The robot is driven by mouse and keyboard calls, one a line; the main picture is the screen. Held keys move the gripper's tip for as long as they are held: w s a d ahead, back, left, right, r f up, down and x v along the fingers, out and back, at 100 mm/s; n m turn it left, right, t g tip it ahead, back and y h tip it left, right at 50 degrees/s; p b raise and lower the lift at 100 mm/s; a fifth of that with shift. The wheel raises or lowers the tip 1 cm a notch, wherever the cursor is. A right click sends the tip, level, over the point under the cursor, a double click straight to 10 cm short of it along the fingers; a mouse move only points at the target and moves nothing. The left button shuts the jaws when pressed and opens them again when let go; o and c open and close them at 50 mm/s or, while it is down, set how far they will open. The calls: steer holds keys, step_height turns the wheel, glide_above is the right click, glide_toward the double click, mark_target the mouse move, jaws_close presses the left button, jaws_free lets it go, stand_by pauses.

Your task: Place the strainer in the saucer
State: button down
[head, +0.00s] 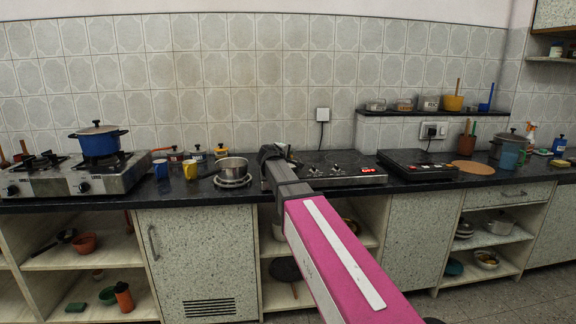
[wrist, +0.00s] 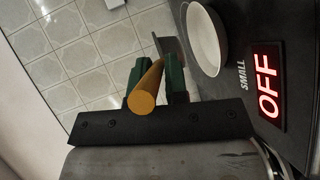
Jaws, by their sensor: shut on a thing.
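My gripper (wrist: 154,80), with dark green fingers, is shut on a round yellow-brown handle (wrist: 143,100). The handle's end points toward the wrist camera. A grey part (wrist: 174,48) shows beyond the fingers; I take the held thing to be the strainer, but most of its far end is hidden. A white round dish (wrist: 207,40), which looks like the saucer, lies on a black surface just right of the gripper in the wrist view. In the head view my gripper (head: 274,152) is over the counter at the cooktop's left end; the dish cannot be made out there.
A cooktop (head: 340,178) with red lights is right of my gripper; its lit OFF sign (wrist: 268,85) shows close up. A black hob (head: 415,165) is farther right. The tiled wall (head: 220,100) is behind.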

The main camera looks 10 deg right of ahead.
steer(key=shift+d+f, duration=0.1)
steer(key=shift+f, duration=1.95)
steer(key=shift+f, duration=0.15)
steer(key=c, duration=1.1)
jaws_free()
